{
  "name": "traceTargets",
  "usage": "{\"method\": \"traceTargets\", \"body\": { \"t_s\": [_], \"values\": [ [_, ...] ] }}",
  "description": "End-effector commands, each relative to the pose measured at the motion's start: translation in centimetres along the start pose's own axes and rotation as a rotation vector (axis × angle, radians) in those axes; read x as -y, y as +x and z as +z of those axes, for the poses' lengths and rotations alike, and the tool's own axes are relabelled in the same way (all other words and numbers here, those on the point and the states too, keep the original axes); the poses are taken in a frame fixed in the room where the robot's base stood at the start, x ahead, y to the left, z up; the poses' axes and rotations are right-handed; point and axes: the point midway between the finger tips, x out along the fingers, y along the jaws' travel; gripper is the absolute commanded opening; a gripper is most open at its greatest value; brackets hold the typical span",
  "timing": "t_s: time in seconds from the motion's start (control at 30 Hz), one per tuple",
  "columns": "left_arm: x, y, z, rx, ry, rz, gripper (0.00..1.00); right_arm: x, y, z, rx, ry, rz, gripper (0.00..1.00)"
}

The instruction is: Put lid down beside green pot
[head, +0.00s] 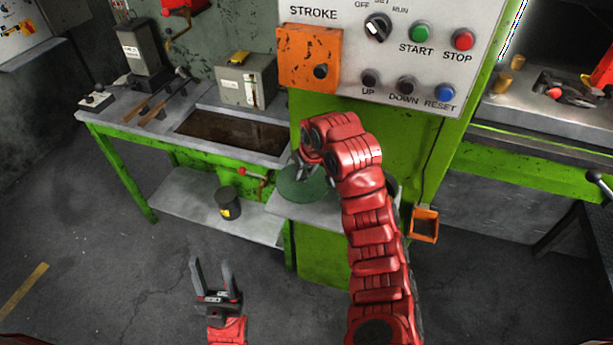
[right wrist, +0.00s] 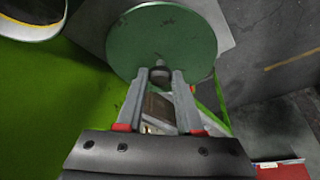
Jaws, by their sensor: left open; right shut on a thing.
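The green lid (head: 297,190) is a flat disc over the small grey shelf (head: 322,212) on the front of the green press. In the right wrist view the lid (right wrist: 180,32) is seen face on, with a dark knob (right wrist: 160,76) at its edge nearest my fingers. My right gripper (head: 303,172) is shut on that knob. I cannot tell whether the lid touches the shelf. In the head view my right arm hides most of that area. My left gripper (head: 212,272) is open and empty, low over the floor.
The control panel (head: 400,45) stands just above my right arm. An orange box (head: 424,224) hangs right of the shelf. A workbench (head: 130,128) with tools stands left, and a dark canister (head: 228,203) sits on its lower shelf. The floor at left is clear.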

Motion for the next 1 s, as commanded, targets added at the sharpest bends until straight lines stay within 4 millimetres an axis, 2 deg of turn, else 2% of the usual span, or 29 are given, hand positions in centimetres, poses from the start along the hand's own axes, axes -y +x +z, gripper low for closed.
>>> {"method": "traceTargets", "body": {
  "t_s": [0.27,0.5,0.87,0.9,1.0],
  "values": [
    [0.0,0.8,-0.1,0.0,0.0,0.0,0.5,-1.0,0.6,-0.8,0.004,-0.003,0.001,0.0],
    [0.1,2.7,-0.5,0.0,0.0,0.0,0.5,-0.9,3.3,0.5,0.01,-0.003,0.0,0.0],
    [0.1,2.2,-0.4,0.0,0.0,0.0,0.5,-1.0,4.1,0.7,0.002,-0.002,0.0,0.0],
    [0.1,2.3,-0.4,0.0,0.0,0.0,0.5,-0.9,4.0,0.7,0.002,-0.002,0.0,0.41],
    [0.1,2.3,-0.4,0.0,0.0,0.0,0.5,-1.0,4.0,0.7,0.002,-0.002,0.0,0.59]
  ]
}}
